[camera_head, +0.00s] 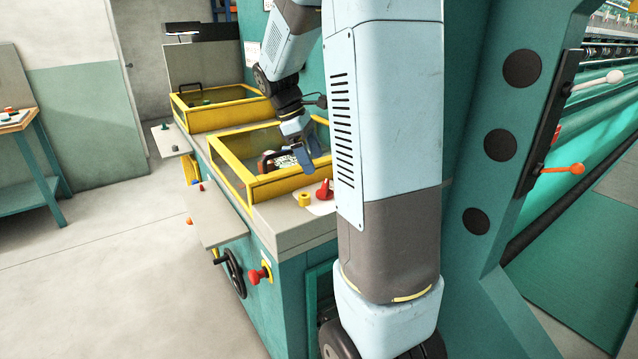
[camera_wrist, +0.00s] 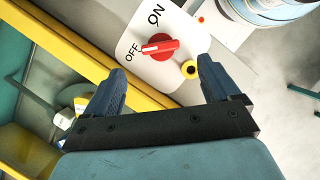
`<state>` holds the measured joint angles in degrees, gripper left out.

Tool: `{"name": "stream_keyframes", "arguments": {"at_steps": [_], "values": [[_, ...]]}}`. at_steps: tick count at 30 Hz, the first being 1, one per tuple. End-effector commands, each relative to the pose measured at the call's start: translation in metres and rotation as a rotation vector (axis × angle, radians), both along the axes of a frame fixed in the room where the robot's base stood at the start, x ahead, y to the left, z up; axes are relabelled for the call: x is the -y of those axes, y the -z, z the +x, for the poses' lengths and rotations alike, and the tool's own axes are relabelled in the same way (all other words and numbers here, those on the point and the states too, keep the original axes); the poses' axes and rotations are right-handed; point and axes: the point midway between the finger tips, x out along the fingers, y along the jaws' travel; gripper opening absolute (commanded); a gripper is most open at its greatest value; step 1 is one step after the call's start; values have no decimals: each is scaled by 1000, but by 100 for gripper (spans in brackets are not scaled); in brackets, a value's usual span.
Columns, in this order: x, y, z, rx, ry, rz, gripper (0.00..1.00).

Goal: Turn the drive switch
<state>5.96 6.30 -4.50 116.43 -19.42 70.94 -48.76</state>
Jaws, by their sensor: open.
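The drive switch is a red knob (camera_wrist: 160,46) on a white plate (camera_wrist: 188,35) marked ON and OFF. In the wrist view its light-tipped end points toward OFF. The red knob also shows in the head view (camera_head: 324,189), at the near end of the machine's top. My gripper (camera_wrist: 162,70) is open and empty. In the wrist view the knob appears between and beyond the two dark blue fingertips, apart from them. In the head view my gripper (camera_head: 298,158) is over the nearer yellow-framed box, up and left of the knob.
A yellow collar (camera_head: 304,200) stands close beside the knob. The yellow frame (camera_head: 285,184) of the nearer box rises just behind it. A black handwheel (camera_head: 232,273) and a red button (camera_head: 259,275) are on the machine's side. Open floor lies at the left.

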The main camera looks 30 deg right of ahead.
Motion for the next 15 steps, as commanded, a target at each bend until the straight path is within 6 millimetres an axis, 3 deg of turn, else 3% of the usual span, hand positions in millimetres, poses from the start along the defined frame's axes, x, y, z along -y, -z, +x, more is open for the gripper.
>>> {"name": "stream_keyframes", "arguments": {"at_steps": [6, 15], "values": [[10, 37, -11, -3, 1, 0, 89], [20, 68, -19, -2, -1, 0, 89]]}}
